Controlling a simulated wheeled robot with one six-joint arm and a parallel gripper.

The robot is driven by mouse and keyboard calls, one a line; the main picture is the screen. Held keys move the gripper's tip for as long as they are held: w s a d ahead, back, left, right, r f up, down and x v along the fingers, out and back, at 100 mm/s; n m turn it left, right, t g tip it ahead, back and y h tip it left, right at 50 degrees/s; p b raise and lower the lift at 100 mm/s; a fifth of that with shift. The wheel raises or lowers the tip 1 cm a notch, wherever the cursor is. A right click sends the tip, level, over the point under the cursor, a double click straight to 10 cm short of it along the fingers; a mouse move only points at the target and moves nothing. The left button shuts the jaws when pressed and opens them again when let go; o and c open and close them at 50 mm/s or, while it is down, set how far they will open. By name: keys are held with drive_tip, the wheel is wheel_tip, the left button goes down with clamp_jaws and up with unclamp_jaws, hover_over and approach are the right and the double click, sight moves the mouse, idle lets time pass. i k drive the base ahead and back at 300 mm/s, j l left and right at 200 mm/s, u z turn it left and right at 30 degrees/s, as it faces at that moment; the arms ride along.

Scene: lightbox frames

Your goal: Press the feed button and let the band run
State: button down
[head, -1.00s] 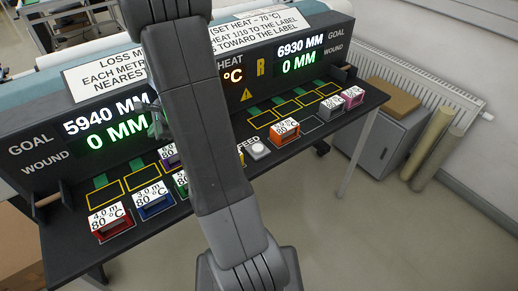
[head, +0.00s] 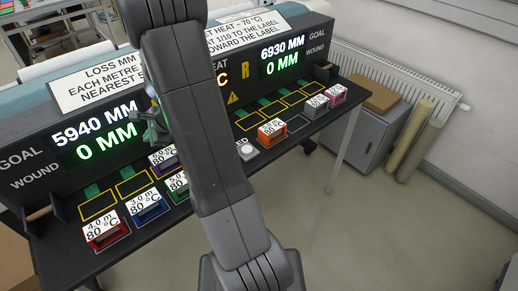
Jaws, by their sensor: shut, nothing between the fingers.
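The feed button (head: 247,149), a pale round cap, sits at the middle of the dark bench's front. My arm (head: 200,120) crosses in front of it and covers most of its FEED label. My gripper (head: 154,125) shows only in part, left of my arm and in front of the left display; it is shut and empty, apart from the button in the picture. The left display (head: 95,134) reads goal 5940 MM, wound 0 MM. The right display (head: 282,56) reads goal 6930 MM, wound 0 MM. The heat readout is mostly hidden by my arm.
Coloured labelled blocks stand on the bench: red (head: 105,236), blue (head: 148,210), purple (head: 160,160), green (head: 177,187), orange (head: 271,135), grey (head: 317,106) and magenta (head: 336,96). A grey cabinet (head: 368,135) and rolls (head: 418,150) stand right. Floor at front right is clear.

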sight(246, 150)
drive_tip(key=z, duration=1.55)
drive_tip(key=k+j+z, duration=0.1)
drive_tip(key=k+j, duration=0.4)
